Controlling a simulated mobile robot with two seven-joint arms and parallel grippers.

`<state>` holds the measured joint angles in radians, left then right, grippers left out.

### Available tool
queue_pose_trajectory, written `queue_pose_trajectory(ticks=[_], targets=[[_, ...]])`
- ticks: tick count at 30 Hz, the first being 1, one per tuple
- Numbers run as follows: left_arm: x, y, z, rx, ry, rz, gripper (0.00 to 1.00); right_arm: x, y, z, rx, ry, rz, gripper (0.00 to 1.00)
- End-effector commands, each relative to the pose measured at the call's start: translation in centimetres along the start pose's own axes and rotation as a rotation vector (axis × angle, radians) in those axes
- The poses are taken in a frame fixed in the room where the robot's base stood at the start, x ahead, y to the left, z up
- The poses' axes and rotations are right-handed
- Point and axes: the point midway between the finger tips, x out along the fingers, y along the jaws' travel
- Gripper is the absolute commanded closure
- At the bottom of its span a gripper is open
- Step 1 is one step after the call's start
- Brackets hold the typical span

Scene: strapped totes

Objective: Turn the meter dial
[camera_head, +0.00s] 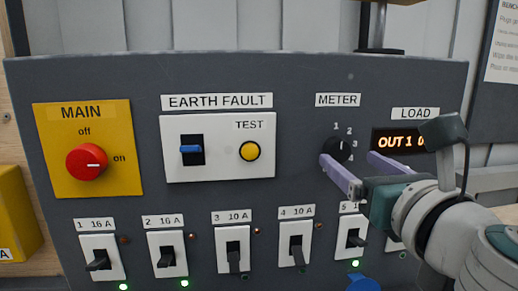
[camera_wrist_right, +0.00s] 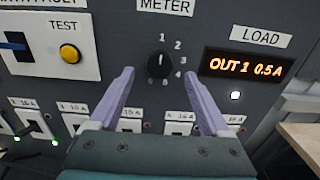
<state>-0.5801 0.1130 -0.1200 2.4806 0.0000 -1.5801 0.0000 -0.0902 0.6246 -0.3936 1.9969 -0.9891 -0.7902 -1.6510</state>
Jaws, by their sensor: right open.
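The meter dial (camera_head: 338,148) is a small black knob under the METER label on the dark grey panel (camera_head: 300,75). In the right wrist view the dial (camera_wrist_right: 159,65) shows a light pointer mark directed up toward 1, with numbers around it. My right gripper (camera_head: 347,159) is open, its two purple fingers spread to either side of the dial. In the right wrist view the fingers of my right gripper (camera_wrist_right: 158,74) stand left and right of the dial, apart from it. How far the fingertips are from the panel is hard to tell. My left gripper is not seen.
The LOAD display (camera_wrist_right: 247,66) reads OUT 1 0.5 A, right of the dial. A yellow TEST button (camera_head: 250,151), a red MAIN switch (camera_head: 87,162) and a row of breaker switches (camera_head: 233,249) share the panel. A wooden surface (camera_wrist_right: 303,142) shows at lower right.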

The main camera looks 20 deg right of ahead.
Motion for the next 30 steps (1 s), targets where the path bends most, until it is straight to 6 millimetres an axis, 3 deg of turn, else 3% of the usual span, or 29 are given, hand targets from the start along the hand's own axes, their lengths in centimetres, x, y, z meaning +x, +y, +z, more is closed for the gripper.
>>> queue_pose_trajectory(ticks=[6,17,30], targets=[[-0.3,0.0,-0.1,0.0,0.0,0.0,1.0,2.8,0.0,0.1,0.002,-0.001,-0.001,0.19],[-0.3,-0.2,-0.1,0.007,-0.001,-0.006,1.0,3.5,0.0,-0.1,0.004,0.002,0.0,0.19],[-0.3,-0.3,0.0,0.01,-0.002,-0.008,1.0,3.5,0.0,-0.1,0.004,0.001,0.0,0.66]])
